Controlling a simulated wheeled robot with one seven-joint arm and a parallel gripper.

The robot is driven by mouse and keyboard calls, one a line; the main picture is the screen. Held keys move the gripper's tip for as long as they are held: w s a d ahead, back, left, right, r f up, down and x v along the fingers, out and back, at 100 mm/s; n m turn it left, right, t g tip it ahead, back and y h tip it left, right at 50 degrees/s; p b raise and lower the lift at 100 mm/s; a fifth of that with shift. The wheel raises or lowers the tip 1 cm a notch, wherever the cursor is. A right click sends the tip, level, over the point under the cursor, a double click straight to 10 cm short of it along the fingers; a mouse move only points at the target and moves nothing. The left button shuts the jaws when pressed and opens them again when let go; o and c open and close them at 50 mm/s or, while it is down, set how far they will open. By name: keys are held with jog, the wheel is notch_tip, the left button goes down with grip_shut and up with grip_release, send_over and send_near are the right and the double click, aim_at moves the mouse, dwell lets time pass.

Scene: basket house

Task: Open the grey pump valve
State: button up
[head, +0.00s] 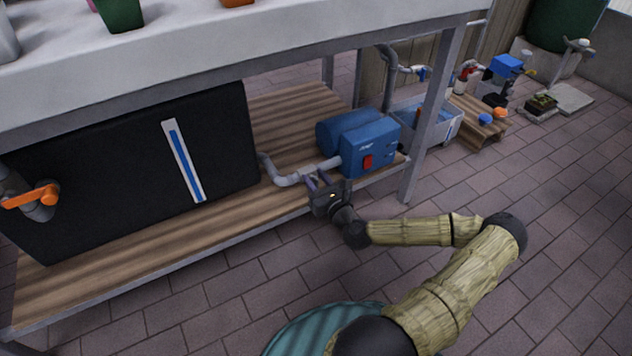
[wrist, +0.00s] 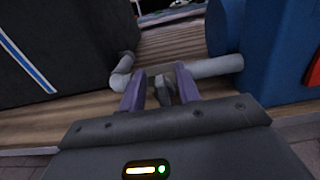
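The grey pump valve (wrist: 163,89) sits on the grey pipe that runs into the blue pump (head: 369,147). In the wrist view its short grey handle stands between my two purple fingers. My gripper (wrist: 160,86) is open, with a finger on each side of the handle and a small gap showing. In the head view my gripper (head: 317,180) reaches the pipe (head: 288,180) from the front, at the shelf's edge. The valve is largely hidden by my gripper there. The pump has a red switch (head: 367,162) on its front.
A black tank (head: 120,175) with a blue-and-white level strip stands on the wooden shelf (head: 150,240), left of the pipe. An orange-handled valve (head: 40,196) is on the far left. A metal table leg (head: 430,120) stands right of the pump. The tiled floor in front is clear.

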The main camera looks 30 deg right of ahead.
grip_shut()
jog(key=shift+a+n+p, duration=0.1)
jog(key=shift+n+p, duration=0.3)
jog(key=shift+a+r+n+p, duration=0.1)
jog(key=shift+a+n+p, duration=0.15)
jog(key=shift+n+p, duration=0.55)
jog(key=n+p, duration=0.1)
jog(key=n, duration=0.1)
jog(key=a+n+p, duration=0.1)
jog(key=n+p, duration=0.1)
jog(key=shift+f, duration=0.2)
jog(key=n+p, duration=0.1)
jog(key=n, duration=0.1)
jog(key=n+p, duration=0.1)
jog(key=n, duration=0.1)
jog(key=a+f+n+p, duration=0.1)
jog(key=n+p, duration=0.1)
jog(key=shift+f+n, duration=0.1)
jog(key=shift+n, duration=0.3)
jog(key=shift+f+n+p, duration=0.4)
jog(key=shift+n+p, duration=0.3)
jog(key=shift+n, duration=0.55)
jog(key=shift+f+n+p, duration=0.35)
jog(key=shift+n+p, duration=0.3)
jog(key=shift+n, duration=0.6)
